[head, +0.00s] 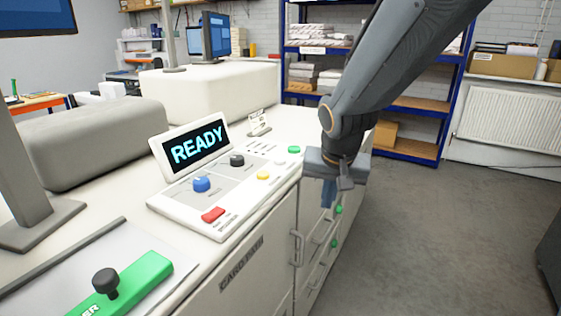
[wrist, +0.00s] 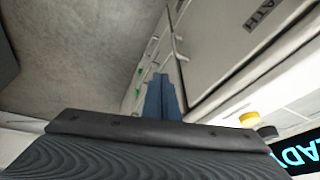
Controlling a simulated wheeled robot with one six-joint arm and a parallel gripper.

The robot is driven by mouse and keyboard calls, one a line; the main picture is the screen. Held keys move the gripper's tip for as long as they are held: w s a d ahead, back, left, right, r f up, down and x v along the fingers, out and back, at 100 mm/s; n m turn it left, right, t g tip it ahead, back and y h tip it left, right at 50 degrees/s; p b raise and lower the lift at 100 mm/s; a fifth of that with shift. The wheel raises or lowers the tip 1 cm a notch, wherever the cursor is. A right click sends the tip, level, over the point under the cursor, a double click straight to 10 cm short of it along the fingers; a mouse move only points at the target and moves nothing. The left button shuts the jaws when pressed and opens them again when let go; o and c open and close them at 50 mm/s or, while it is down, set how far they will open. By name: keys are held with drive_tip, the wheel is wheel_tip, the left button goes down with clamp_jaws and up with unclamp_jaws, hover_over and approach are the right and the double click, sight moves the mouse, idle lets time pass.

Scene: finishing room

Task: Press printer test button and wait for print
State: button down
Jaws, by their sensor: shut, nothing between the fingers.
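A white control panel (head: 228,218) sits on the counter of a white machine. Its tilted screen (head: 196,144) reads READY in light blue letters. The panel carries a blue knob (head: 202,184), a black knob (head: 237,160), a red button (head: 213,215), a yellow button (head: 263,176) and a green button (head: 294,150). I cannot read which one is the test button. My gripper (head: 328,193) is shut and empty, pointing down beside the counter's right edge, apart from the panel. Its blue fingers (wrist: 161,97) show together in the wrist view, with the yellow button (wrist: 249,119) to their right.
White machine cabinets (head: 245,265) with handles stand below the counter. A blue shelf rack (head: 405,105) stands behind my arm.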

drive_tip(key=w+a+r+m+t, duration=0.2)
drive_tip(key=w+a+r, duration=0.3)
drive_tip(key=w+r, duration=0.2)
drive_tip(key=w+a+r+m+t+b, duration=0.1)
drive_tip(key=w+a+r+m+t, duration=0.1)
drive_tip(key=w+a+r, duration=0.3)
wheel_tip(320, 180, up, 4)
drive_tip(key=shift+w+r+m+t+y, duration=0.35)
drive_tip(key=shift+w+m, duration=0.35)
drive_tip(key=shift+w, duration=0.5)
drive_tip(key=shift+f, duration=0.25)
drive_tip(key=b, duration=0.4)
hover_over(281, 161)
wheel_tip(281, 161, down, 6)
drive_tip(key=shift+f, duration=0.1)
wheel_tip(281, 161, down, 2)
drive_tip(key=b, duration=0.3)
drive_tip(key=shift+f, duration=0.2)
drive_tip(key=shift+f+b, duration=0.8)
drive_tip(key=shift+b, duration=0.6)
drive_tip(key=shift+r, duration=0.1)
idle(0.5)
drive_tip(key=shift+r+p, duration=0.4)
drive_tip(key=shift+r, duration=0.3)
